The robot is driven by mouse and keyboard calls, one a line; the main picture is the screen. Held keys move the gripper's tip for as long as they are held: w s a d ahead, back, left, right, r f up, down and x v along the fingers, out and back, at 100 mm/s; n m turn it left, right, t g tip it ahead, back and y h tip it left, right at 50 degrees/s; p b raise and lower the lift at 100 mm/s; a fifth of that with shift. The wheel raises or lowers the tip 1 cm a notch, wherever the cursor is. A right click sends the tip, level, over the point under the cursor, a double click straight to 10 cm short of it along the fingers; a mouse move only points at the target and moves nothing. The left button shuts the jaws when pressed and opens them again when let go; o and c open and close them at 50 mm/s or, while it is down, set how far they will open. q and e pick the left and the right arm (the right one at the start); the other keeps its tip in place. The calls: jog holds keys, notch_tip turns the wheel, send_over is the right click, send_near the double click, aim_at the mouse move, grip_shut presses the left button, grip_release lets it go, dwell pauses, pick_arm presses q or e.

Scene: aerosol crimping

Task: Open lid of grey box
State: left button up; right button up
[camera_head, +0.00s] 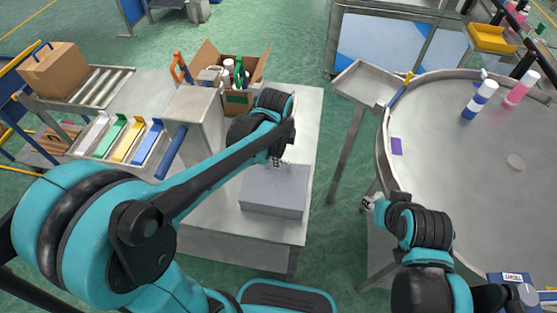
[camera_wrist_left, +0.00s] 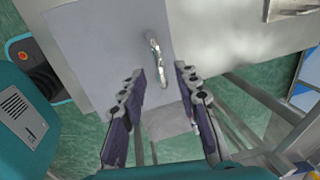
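The grey box (camera_head: 273,190) sits on the light table at the centre, and its lid looks closed. In the left wrist view its flat grey top (camera_wrist_left: 100,45) carries a curved metal handle (camera_wrist_left: 155,55) close to one edge. My left gripper (camera_head: 278,163) is over the far edge of the box. In the left wrist view my left gripper (camera_wrist_left: 160,72) is open, with the handle in line with the gap between its fingertips; I cannot tell whether they touch it. My right gripper (camera_head: 369,203) is beside the round table, away from the box, and too small to read.
An open cardboard box (camera_head: 237,100) with bottles stands behind on the same table (camera_head: 308,120). A grey machine (camera_head: 195,115) with a blue handle stands left of the grey box. The round table (camera_head: 470,180) is at right, with an empty tray stand (camera_head: 365,82) between.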

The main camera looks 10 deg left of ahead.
pick_arm(q)
jog(key=shift+w+f, duration=0.2)
jog(key=shift+f, duration=0.85)
grip_shut()
jog(key=shift+r, duration=0.1)
